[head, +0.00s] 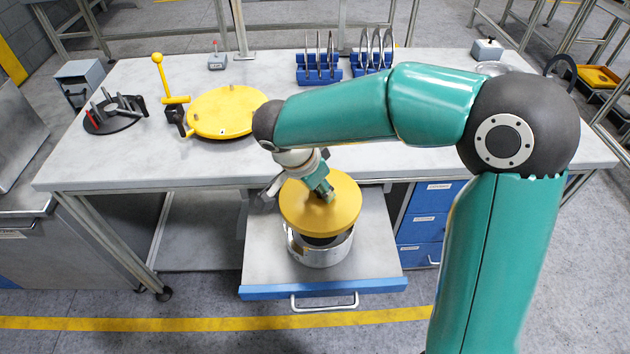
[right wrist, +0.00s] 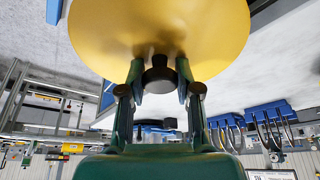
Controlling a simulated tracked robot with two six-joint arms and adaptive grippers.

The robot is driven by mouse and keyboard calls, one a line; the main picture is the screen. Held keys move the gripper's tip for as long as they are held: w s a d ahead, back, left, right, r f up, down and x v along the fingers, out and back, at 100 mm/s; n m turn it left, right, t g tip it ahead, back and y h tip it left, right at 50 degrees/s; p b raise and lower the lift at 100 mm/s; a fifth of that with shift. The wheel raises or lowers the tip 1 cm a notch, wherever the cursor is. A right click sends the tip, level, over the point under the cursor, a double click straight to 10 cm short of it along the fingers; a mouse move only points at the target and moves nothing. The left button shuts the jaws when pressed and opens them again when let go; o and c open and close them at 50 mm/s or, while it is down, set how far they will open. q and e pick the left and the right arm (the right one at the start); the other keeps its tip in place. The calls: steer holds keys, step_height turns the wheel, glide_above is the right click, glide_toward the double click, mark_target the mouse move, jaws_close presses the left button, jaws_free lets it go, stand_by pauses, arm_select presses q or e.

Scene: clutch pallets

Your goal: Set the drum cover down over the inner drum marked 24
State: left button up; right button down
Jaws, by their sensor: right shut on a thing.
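The drum cover (head: 335,215) is a round yellow disc. My right gripper (head: 328,192) is shut on the dark knob of the cover, and the knob shows between the fingers in the right wrist view (right wrist: 158,75). The cover also fills the top of the right wrist view (right wrist: 120,30). In the head view it is above a silver metal drum (head: 328,254) in the pulled-out drawer. A dark gap shows below the cover's front edge, and I cannot tell whether they touch at the back. No number is readable on the drum. My left gripper is not in view.
The open drawer (head: 265,262) has a blue front and a handle. On the bench top (head: 110,165) stand a yellow round plate (head: 222,112), a dark tool stand (head: 112,122) and blue racks with metal discs (head: 318,76). Blue cabinet drawers (head: 424,228) are right of the open drawer.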

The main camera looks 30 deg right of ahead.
mark_target(315, 199)
steer(key=shift+f+b, duration=0.9)
steer(key=shift+f, duration=1)
steer(key=shift+f+b, duration=0.65)
steer(key=shift+f, duration=0.25)
steer(key=shift+a+f+b, duration=0.1)
steer(key=shift+f+b, duration=0.4)
steer(key=shift+b, duration=0.25)
steer(key=shift+s+f, duration=0.1)
steer(key=shift+f, duration=0.05)
